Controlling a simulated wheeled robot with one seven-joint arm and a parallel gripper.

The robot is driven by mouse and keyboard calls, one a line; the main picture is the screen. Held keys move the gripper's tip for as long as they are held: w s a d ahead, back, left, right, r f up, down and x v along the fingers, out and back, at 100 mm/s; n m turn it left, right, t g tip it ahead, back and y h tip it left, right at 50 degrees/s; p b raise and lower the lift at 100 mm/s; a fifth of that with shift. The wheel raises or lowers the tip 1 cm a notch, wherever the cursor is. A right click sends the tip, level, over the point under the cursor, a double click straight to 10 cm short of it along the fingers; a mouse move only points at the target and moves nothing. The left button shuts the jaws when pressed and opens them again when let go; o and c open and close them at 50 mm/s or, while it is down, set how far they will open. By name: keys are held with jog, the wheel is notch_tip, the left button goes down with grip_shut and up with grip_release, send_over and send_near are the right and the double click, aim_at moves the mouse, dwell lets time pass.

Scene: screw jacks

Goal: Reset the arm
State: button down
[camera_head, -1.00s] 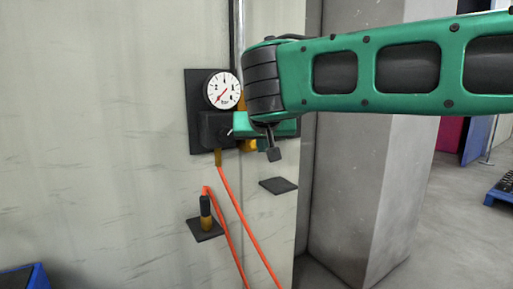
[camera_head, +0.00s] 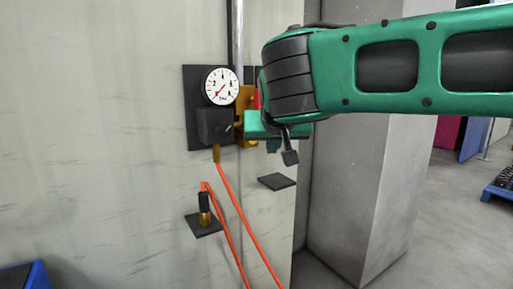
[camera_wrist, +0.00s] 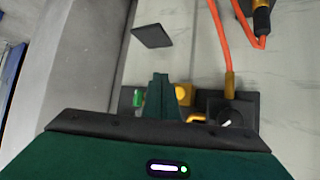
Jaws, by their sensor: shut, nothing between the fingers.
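My green arm reaches in from the right in the head view, in front of the wall panel. My gripper (camera_wrist: 161,78) shows in the wrist view as a green finger shape with the jaws shut and nothing held. In the head view its fingers are partly hidden by the wrist. Beyond it are a round white pressure gauge (camera_head: 221,86) and a black regulator box with a knob (camera_head: 214,126) on a dark plate. Brass-coloured parts (camera_head: 245,112) sit just right of the gauge, near my gripper; I cannot tell whether it touches them.
Orange hoses (camera_head: 240,214) hang below the regulator. A black and brass connector (camera_head: 204,209) stands on a small dark shelf (camera_head: 208,230). Another small shelf (camera_head: 277,181) is empty. A concrete pillar (camera_head: 355,190) stands right of the panel, with open floor beyond.

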jog(key=s+d+f+m+g+h, duration=0.1)
jog(key=s+d+f+g, duration=0.2)
jog(key=d, duration=0.7)
jog(key=s+d+f+m+h, duration=0.1)
jog(key=s+d+f, duration=0.1)
jog(key=d+f, duration=0.55)
jog(key=s+d+f+m+g+h, duration=0.1)
jog(key=s+d+f+g, duration=0.15)
jog(key=d, duration=0.95)
jog(key=s+d+f+m+g+y, duration=0.1)
jog(key=s+d+f, duration=0.2)
jog(key=s, duration=0.6)
jog(key=s+d+f+m+g, duration=0.1)
jog(key=s+d+f+g, duration=0.1)
jog(key=s+f, duration=0.3)
jog(key=s+d+f+m+g+y, duration=0.1)
jog(key=s+d+f, duration=0.3)
jog(key=s, duration=0.8)
jog(key=shift+s+d+f+m+g+y, duration=0.35)
jog(key=shift+f+m+g, duration=0.15)
jog(key=shift+m+g, duration=0.15)
jog(key=shift+w+f, duration=0.3)
jog(key=shift+w, duration=0.4)
